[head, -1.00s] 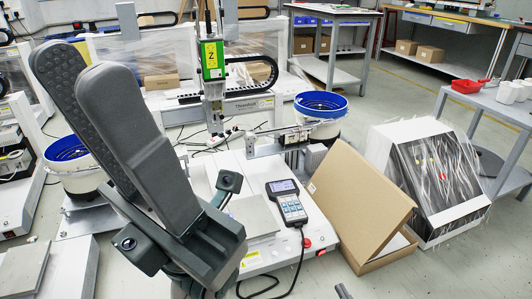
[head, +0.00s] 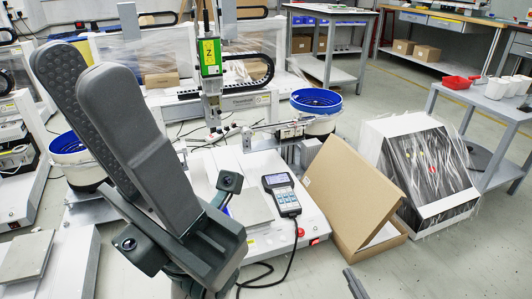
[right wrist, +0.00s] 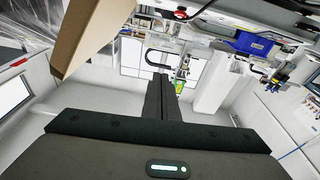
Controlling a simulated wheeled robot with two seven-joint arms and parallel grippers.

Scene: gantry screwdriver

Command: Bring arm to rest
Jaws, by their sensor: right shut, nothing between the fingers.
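My left gripper (head: 85,85) fills the left foreground of the head view, raised high with its two long grey fingers pointing up. The ridged inner face of the rear finger shows past the nearer one, so the fingers look apart, with nothing seen between them. Only the dark tip of my right gripper (head: 353,283) shows at the bottom edge of the head view. In the right wrist view my right gripper (right wrist: 160,90) is shut and empty, and its fingers touch nothing.
The gantry machine has a green Z unit (head: 210,57), a blue-rimmed bowl (head: 319,101) and a keypad pendant (head: 283,195) with a cable. An open cardboard box (head: 352,195) and a wrapped panel unit (head: 425,175) stand right. Open floor lies at lower right.

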